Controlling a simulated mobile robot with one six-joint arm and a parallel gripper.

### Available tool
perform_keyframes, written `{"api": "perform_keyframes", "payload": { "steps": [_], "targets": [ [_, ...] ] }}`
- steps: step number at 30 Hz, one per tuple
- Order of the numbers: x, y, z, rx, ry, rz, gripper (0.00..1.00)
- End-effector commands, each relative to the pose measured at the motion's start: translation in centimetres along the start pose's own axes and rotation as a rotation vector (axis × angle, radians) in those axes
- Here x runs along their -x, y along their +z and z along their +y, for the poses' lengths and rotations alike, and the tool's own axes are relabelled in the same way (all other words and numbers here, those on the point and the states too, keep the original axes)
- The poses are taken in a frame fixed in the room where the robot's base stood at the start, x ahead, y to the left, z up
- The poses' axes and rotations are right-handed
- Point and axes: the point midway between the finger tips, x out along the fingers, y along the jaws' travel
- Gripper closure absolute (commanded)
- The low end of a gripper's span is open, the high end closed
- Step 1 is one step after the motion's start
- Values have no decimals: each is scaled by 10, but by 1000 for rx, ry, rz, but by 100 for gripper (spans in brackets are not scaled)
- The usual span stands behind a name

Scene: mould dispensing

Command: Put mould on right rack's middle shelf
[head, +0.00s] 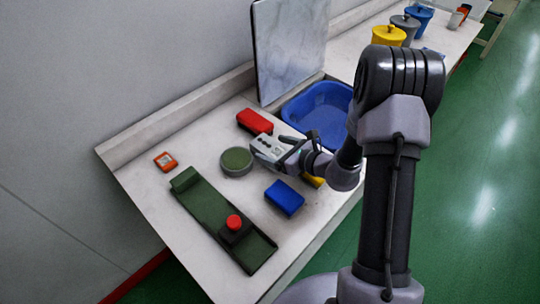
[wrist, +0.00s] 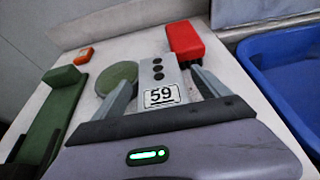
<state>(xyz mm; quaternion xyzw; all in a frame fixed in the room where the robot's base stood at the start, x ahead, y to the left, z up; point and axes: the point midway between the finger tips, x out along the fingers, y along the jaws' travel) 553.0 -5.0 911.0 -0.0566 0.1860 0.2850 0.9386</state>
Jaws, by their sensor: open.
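The mould (head: 266,149) is a light grey block on the white table. In the wrist view the mould (wrist: 159,76) shows three dark round hollows and a label reading 59. My gripper (head: 272,152) is at the mould, low over the table. In the wrist view the fingers of my gripper (wrist: 162,80) are apart, one on each side of the mould. I cannot tell whether either finger touches it. The mould's near end is hidden by the gripper body. No rack or shelf shows in either view.
A long green fixture (head: 203,205) with a red knob lies left. A blue basin (head: 320,106) sits behind.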

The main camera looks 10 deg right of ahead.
Motion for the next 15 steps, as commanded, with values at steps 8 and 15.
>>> {"api": "perform_keyframes", "payload": {
  "steps": [8,15],
  "targets": [
    [-20,0,0,0,0,1,15],
    [-20,0,0,0,0,1,46]
  ]
}}
